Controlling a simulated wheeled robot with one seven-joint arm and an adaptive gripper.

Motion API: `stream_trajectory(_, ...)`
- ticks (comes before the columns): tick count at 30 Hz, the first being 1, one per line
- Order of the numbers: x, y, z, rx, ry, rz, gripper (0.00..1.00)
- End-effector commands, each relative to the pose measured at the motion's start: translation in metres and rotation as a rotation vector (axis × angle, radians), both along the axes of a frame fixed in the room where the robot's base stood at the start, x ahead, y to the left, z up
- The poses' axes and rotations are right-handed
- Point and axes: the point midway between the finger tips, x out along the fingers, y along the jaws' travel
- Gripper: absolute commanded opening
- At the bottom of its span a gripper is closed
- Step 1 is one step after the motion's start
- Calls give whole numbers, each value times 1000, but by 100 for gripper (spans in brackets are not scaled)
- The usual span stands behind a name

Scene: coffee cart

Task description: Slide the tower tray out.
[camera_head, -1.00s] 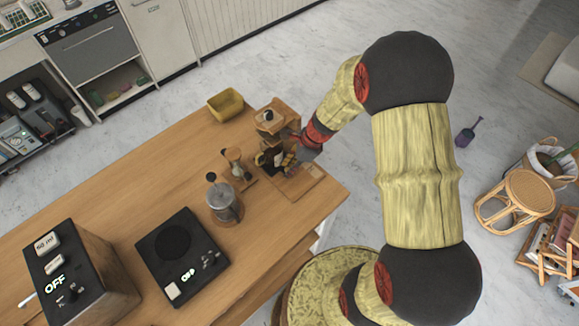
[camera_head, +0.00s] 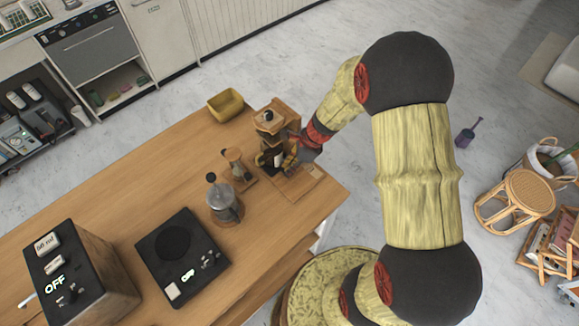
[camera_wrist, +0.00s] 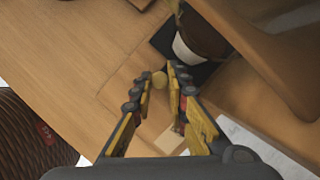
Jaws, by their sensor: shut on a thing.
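The wooden coffee tower (camera_head: 283,112) stands near the far right end of the counter. Its dark opening faces my gripper (camera_head: 289,161). In the wrist view, a dark tray-like part (camera_wrist: 192,68) with a pale object on it sits low in the tower, partly hidden by the tower's wood (camera_wrist: 265,65) and a finger. A small round tan knob (camera_wrist: 159,80) lies between the fingertips of my gripper (camera_wrist: 160,80), in front of the dark part. My gripper is shut on the knob. Whether the tray is partly out is hard to tell.
A thin wooden board (camera_head: 301,184) lies before the tower. A yellow bin (camera_head: 226,105) sits behind. The counter's right edge is close.

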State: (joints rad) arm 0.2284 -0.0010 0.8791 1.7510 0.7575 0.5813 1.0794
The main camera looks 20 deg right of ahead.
Motion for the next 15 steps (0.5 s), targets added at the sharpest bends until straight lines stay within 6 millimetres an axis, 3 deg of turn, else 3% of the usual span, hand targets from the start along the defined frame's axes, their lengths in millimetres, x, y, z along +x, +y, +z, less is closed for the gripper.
stream_trajectory(5,-6,-3,1,0,-1,-3,0)
stream_trajectory(15,-82,-36,1,-1,-1,-7,0)
